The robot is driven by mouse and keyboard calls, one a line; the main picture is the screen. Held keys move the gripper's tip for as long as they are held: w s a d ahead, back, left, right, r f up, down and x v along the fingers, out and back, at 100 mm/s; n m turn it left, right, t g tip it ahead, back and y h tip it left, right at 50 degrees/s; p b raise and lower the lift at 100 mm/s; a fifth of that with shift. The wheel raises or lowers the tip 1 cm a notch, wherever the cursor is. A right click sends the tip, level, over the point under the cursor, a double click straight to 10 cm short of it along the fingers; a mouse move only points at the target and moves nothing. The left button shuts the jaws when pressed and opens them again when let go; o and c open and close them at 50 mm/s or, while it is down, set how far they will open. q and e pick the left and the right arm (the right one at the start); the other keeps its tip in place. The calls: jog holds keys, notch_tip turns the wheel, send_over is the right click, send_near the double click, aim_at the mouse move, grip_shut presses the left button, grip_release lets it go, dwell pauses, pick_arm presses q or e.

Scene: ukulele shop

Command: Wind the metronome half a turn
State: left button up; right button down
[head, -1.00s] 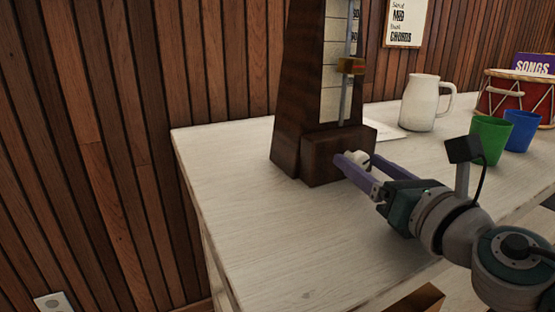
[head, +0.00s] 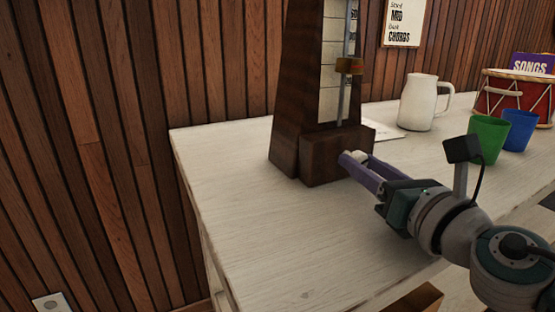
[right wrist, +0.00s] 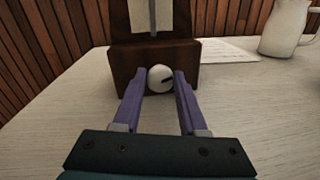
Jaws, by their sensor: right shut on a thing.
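The dark wooden metronome (head: 318,100) stands upright near the left end of the white counter, its top out of the frame. It carries a pendulum rod with a brass weight (head: 349,66). A pale round winding key (right wrist: 160,78) with a dark slot or mark sits low on its side in the right wrist view. My right gripper (head: 352,158) is shut on this key, one purple finger on each side, which the right wrist view (right wrist: 160,88) also shows. In the head view the fingers hide most of the key. My left gripper is not in view.
On the white counter (head: 240,200) stand a white pitcher (head: 418,103), a green cup (head: 487,139), a blue cup (head: 520,130) and a red drum (head: 515,98). A paper sheet (head: 384,130) lies behind the metronome. The counter's left front is clear.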

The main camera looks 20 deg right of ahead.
jog(key=shift+m, duration=0.3)
jog(key=m+p, duration=0.1)
jog(key=m, duration=0.3)
jog(key=shift+d+r+g, duration=0.1)
jog(key=shift+g, duration=0.3)
jog(key=m+y+p, duration=0.1)
jog(key=m+p, duration=0.1)
jog(key=m, duration=0.3)
jog(key=shift+d+g, duration=0.1)
jog(key=shift+g, duration=0.2)
jog(key=m+y+p, duration=0.1)
jog(key=m+p, duration=0.1)
jog(key=m, duration=0.3)
jog(key=shift+d+m, duration=0.1)
jog(key=shift+m, duration=0.3)
jog(key=m+y+p, duration=0.1)
jog(key=m, duration=0.2)
jog(key=shift+m, duration=0.5)
jog(key=shift+f, duration=0.2)
